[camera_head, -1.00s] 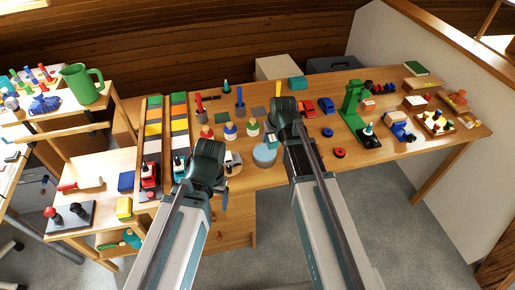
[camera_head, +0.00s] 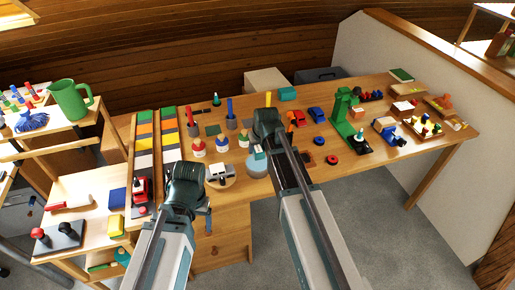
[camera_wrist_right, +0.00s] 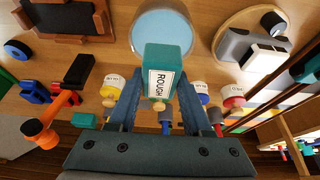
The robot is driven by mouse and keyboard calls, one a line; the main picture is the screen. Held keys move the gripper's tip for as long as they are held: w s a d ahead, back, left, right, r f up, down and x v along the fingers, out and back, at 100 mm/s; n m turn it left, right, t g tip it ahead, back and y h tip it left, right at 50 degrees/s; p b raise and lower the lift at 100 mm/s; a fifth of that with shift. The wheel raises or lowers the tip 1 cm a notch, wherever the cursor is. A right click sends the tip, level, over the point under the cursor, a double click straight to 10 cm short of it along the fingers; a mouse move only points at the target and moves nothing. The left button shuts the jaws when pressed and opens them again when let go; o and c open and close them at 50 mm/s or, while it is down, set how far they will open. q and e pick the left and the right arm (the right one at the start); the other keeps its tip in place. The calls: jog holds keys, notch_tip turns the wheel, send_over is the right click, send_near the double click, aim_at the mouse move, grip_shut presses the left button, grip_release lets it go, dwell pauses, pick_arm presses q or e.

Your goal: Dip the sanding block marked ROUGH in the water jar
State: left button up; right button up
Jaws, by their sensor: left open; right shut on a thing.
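The teal sanding block with a white label reading ROUGH (camera_wrist_right: 160,75) is between the fingers of my right gripper (camera_wrist_right: 158,100), which is shut on it. The water jar (camera_wrist_right: 166,24), round and pale blue, is just beyond the block in the right wrist view, and the block's end overlaps its rim there. In the head view the jar (camera_head: 257,166) stands near the table's front edge, with my right gripper (camera_head: 260,146) above it. I cannot tell whether the block touches the water. My left gripper (camera_head: 207,200) is open and empty, in front of the table's edge.
A round wooden board with a grey and white tool (camera_head: 220,174) lies left of the jar. Several labelled pots (camera_head: 221,144) stand behind it. A dark framed tray (camera_wrist_right: 70,18) and a black-and-blue ring (camera_wrist_right: 18,50) lie on the jar's other side. A green stand (camera_head: 343,115) is further right.

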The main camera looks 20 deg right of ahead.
aim_at(258, 164)
jog(key=shift+f+b, duration=2.4)
jog(key=shift+f, duration=0.3)
jog(key=o, duration=1.3)
jog(key=shift+c, duration=0.2)
jog(key=shift+r, duration=0.15)
notch_tip(258, 164, up, 7)
jog(key=p, duration=0.7)
